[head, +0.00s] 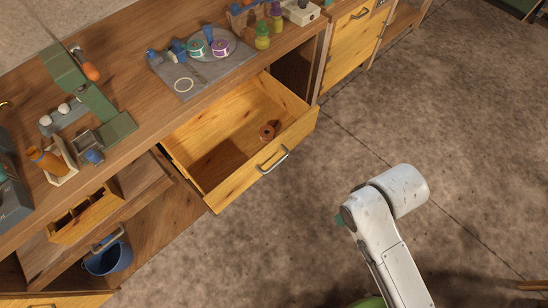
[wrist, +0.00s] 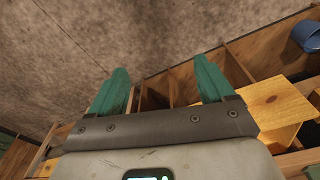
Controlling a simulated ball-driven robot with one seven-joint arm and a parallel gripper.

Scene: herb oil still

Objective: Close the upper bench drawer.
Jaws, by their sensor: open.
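The upper bench drawer (head: 232,182), of yellow wood with a grey bar handle (head: 273,160) on its front, stands pulled well out from under the bench top. A small copper-brown round piece (head: 267,131) lies inside it. In the head view my arm is at the lower right, over the floor and apart from the drawer; the fingers are mostly hidden there. In the wrist view my gripper (wrist: 161,66) is open, its two teal fingers spread with nothing between them. A yellow wooden panel (wrist: 268,102) shows right of the fingers; I cannot tell which part it is.
The bench top (head: 140,75) holds a grey mat (head: 190,83) with jars, a green stand (head: 92,98) and bottles. A blue bucket (head: 108,258) stands low at the left, also in the wrist view (wrist: 308,36). The floor (head: 440,120) right of the drawer is clear.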

